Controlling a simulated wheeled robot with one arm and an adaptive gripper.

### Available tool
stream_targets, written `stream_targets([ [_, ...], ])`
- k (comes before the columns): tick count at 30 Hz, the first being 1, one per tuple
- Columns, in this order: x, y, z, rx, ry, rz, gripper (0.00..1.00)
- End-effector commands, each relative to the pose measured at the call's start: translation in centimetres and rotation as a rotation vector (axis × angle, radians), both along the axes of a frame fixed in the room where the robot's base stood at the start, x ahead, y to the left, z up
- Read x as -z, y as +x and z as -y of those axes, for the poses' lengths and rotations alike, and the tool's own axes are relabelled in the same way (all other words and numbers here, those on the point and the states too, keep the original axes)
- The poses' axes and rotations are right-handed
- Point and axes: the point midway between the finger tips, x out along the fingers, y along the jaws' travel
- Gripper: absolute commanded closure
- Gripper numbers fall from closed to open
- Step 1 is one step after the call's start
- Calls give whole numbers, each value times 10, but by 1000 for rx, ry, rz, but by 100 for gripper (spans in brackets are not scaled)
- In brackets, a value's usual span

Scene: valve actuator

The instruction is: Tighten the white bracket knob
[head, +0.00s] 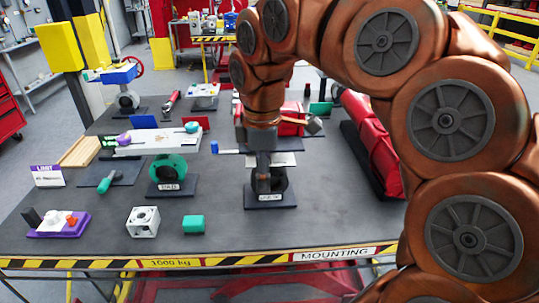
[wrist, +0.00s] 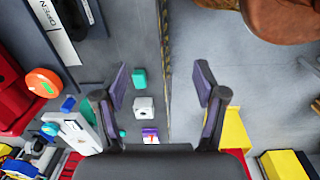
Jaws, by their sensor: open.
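A long white bracket (head: 155,142) lies across the top of the left valve stand in the head view. It carries a purple knob (head: 123,140) at its left end and a teal knob (head: 192,127) at its right end. I cannot tell which is the task's knob, or how tight either is. My gripper (head: 263,178) points down over the middle of the table, right of the bracket and apart from it. Its fingers partly hide a black ring-shaped fitting (head: 278,182). In the wrist view my gripper (wrist: 162,84) is open, with nothing between its fingers.
A white cube (head: 143,221), a teal block (head: 193,223) and a purple-based part (head: 58,222) stand near the front edge. A teal ring valve (head: 167,172) stands under the bracket. A red cylinder (head: 370,140) lies at right. The front middle of the table (head: 320,225) is clear.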

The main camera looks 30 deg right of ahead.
Motion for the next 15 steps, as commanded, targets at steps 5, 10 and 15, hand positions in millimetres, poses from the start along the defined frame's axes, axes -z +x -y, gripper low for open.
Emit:
stream_targets([
  [5, 13, -13, -13, 55, 1, -8, 29],
  [10, 20, -20, -20, 90, 4, -15, 29],
  [15, 22, -22, -22, 103, 4, -17, 29],
])
